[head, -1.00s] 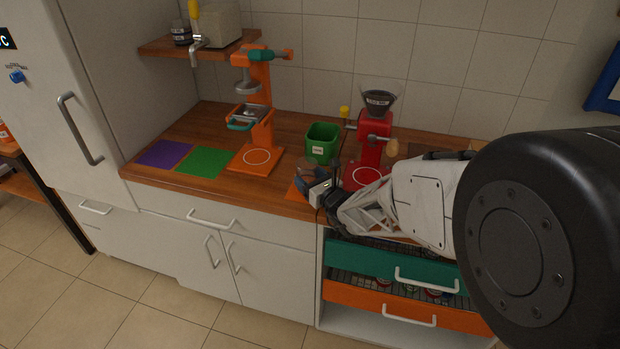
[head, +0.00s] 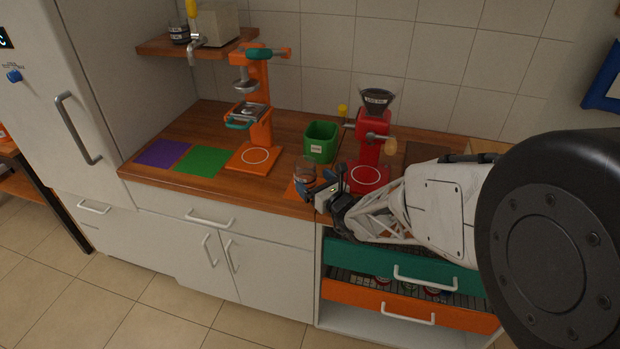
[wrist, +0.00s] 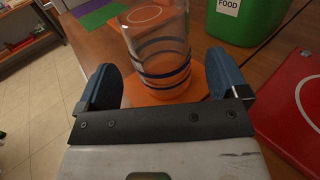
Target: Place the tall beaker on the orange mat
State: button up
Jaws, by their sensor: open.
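The tall beaker (head: 305,170) is clear glass with dark blue bands. It stands upright on the orange mat (head: 292,188) near the counter's front edge. In the wrist view the beaker (wrist: 160,45) stands just beyond my fingers, with the orange mat (wrist: 150,97) under its base. My gripper (head: 322,186) is open, to the right of the beaker in the head view. In the wrist view its two blue fingers (wrist: 163,80) are spread wide with nothing clamped between them. The beaker's top is cut off in the wrist view.
A green "FOOD" bin (head: 321,142) stands behind the beaker. A red grinder (head: 370,150) is to the right, close to my arm. An orange press (head: 255,130) stands to the left, beyond which lie green (head: 205,161) and purple (head: 162,153) mats, both bare.

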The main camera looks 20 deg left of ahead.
jog(key=v, duration=0.8)
jog(key=shift+s+d, duration=0.25)
jog(key=shift+d, duration=0.05)
jog(key=shift+r, duration=0.1)
dwell(0.5)
jog(key=shift+r+n, duration=0.3)
jog(key=s+d+r+n+g+h, duration=0.1)
jog(key=s+d+r+n+g, duration=0.25)
jog(key=s+r+n, duration=0.3)
jog(key=s+d+r+n+g, duration=0.2)
jog(key=s+r+n+g, duration=0.3)
jog(key=r+n, duration=0.2)
jog(key=s+d+r+n+h, duration=0.3)
jog(key=s+d+n+h, duration=0.2)
jog(key=s+d, duration=0.3)
jog(key=s+d+r+n+h, duration=0.4)
jog(key=s+d+n+h, duration=0.2)
jog(key=d, duration=1)
jog(key=s+h, duration=0.2)
jog(key=s, duration=0.1)
jog(key=shift+d+r, duration=0.35)
jog(key=shift+s, duration=0.1)
